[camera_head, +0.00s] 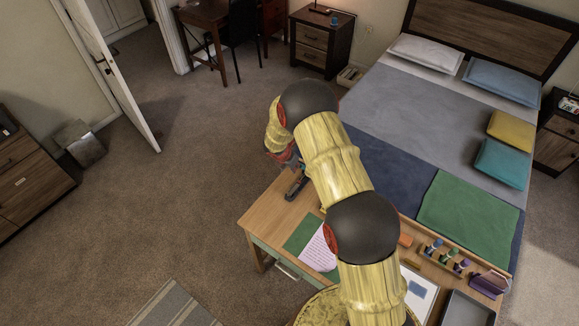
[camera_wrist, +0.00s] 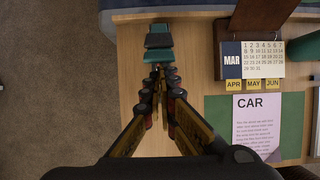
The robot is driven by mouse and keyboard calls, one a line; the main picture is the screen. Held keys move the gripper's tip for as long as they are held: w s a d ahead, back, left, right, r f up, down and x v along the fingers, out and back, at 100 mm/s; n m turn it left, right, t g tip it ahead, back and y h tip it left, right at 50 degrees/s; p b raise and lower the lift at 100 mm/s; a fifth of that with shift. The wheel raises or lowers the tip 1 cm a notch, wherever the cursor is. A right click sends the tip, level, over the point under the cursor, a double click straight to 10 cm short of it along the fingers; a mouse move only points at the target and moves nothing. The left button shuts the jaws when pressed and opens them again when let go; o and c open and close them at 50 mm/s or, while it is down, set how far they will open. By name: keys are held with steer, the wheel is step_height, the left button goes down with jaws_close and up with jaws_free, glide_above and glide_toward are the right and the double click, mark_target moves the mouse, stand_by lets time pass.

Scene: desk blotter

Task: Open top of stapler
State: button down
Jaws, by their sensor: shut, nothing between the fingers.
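The stapler (camera_wrist: 158,42) is teal and dark and lies on the wooden desk near its far edge in the wrist view. My gripper (camera_wrist: 164,72) is shut and empty, with its fingertips at the stapler's near end in the picture. The fingers cover part of the stapler, and I cannot tell whether they touch it. In the head view my gripper (camera_head: 288,158) is mostly hidden behind my arm, above the desk's far left corner.
A calendar (camera_wrist: 262,60) on a brown stand is right of the stapler. A printed sheet (camera_wrist: 256,122) lies on a green blotter (camera_wrist: 292,113) nearer. The desk (camera_wrist: 128,75) is bare left of the stapler, then drops to carpet. A bed (camera_head: 395,120) stands behind the desk.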

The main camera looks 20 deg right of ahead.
steer(key=w+d+r+p, duration=0.2)
steer(key=d, duration=0.1)
steer(key=w+d+r+p, duration=0.1)
steer(key=d, duration=0.1)
steer(key=shift+w+r, duration=0.2)
steer(key=shift+r, duration=0.05)
steer(key=w+d+p, duration=0.2)
steer(key=w+d, duration=0.3)
steer(key=d, duration=0.2)
steer(key=shift+w+d+r, duration=0.2)
steer(key=shift+w+r, duration=0.05)
steer(key=shift+r, duration=0.1)
